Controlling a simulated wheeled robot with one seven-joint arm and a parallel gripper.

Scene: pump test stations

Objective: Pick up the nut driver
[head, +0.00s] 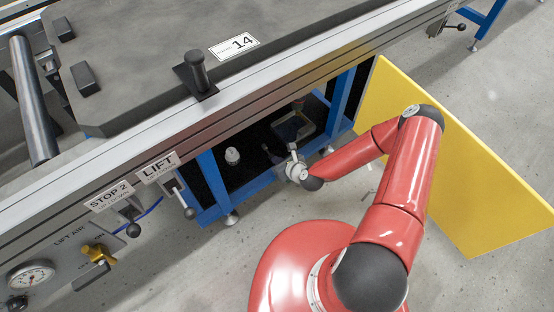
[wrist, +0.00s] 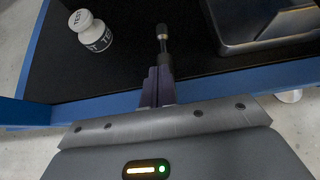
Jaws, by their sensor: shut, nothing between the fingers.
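The nut driver (wrist: 162,38) lies on the black shelf in the wrist view, a slim dark tool with a short metallic part. It lies straight ahead of my fingertips. My gripper (wrist: 158,72) is shut and empty, its dark fingers side by side. The fingers overlap the near end of the tool in the picture; I cannot tell whether they touch it. In the head view my gripper (head: 272,156) reaches into the lower compartment, and the nut driver cannot be made out clearly there.
A white bottle marked TEST (wrist: 90,30) stands left of the tool; a grey metal tray (wrist: 262,40) sits to its right. A blue frame (head: 212,183) edges the shelf. A yellow panel (head: 450,160) stands right of my arm. The bench marked 14 (head: 300,32) overhangs.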

